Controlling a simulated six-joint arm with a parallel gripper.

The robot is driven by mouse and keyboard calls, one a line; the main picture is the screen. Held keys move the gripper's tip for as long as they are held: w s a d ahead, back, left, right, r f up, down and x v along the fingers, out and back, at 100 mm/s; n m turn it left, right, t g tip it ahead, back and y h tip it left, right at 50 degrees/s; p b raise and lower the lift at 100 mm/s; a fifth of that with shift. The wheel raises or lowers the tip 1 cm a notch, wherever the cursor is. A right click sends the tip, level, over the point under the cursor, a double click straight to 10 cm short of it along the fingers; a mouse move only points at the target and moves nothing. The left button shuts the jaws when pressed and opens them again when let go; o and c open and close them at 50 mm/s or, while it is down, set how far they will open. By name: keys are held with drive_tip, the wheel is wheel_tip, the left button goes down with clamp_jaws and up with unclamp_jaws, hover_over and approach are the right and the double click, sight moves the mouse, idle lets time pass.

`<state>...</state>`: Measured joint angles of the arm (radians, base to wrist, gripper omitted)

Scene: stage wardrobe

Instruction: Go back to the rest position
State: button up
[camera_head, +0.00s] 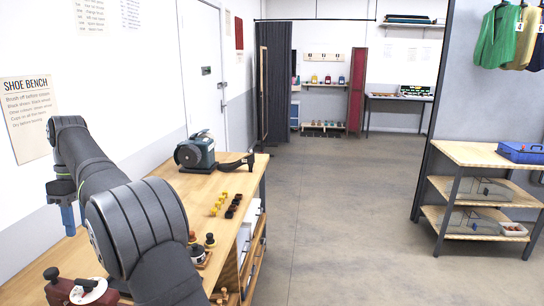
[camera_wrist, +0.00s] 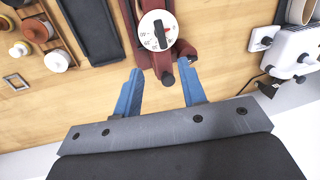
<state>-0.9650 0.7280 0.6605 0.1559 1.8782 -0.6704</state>
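My gripper (camera_head: 68,215) is over the left end of the wooden workbench (camera_head: 180,184), its blue fingers pointing down. In the wrist view my gripper (camera_wrist: 160,68) is open, with a clear gap between the blue fingers. A dark red device with a white dial (camera_wrist: 157,31) lies beyond the fingertips. Its dark knob end shows in the gap, with bench visible on both sides. The same kind of dark red device (camera_head: 60,289) shows at the lower left of the head view, partly cut off by the frame. Nothing is seen gripped.
A grey-green machine (camera_head: 197,152) stands at the bench's far end. Small yellow pieces (camera_head: 219,205) and dark pieces sit nearer. The wrist view shows a dark tray (camera_wrist: 90,32), round-knobbed items (camera_wrist: 38,31) and a white device (camera_wrist: 294,46). The floor (camera_head: 330,210) right of the bench is clear.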

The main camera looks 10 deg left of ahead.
sight(87, 281)
drive_tip(key=s+f, duration=0.1)
drive_tip(key=f, duration=0.3)
drive_tip(key=s+f, duration=0.1)
drive_tip(key=f, duration=0.9)
drive_tip(key=shift+s+d, duration=0.15)
drive_tip(key=shift+s, duration=0.25)
drive_tip(key=w+r, duration=0.3)
drive_tip(key=r, duration=1.4)
drive_tip(key=s+f, duration=0.1)
drive_tip(key=f, duration=0.4)
drive_tip(key=s+f, duration=0.1)
drive_tip(key=f, duration=0.5)
drive_tip(key=s+f, duration=0.1)
drive_tip(key=f, duration=0.4)
drive_tip(key=shift+f, duration=0.55)
drive_tip(key=m, duration=0.3)
drive_tip(key=shift+s+d+m+y, duration=0.1)
drive_tip(key=shift+s+m+y, duration=0.05)
drive_tip(key=shift+m+y, duration=0.15)
drive_tip(key=shift+s+m+y, duration=0.1)
drive_tip(key=shift+m+y, duration=0.2)
drive_tip(key=shift+m, duration=1.4)
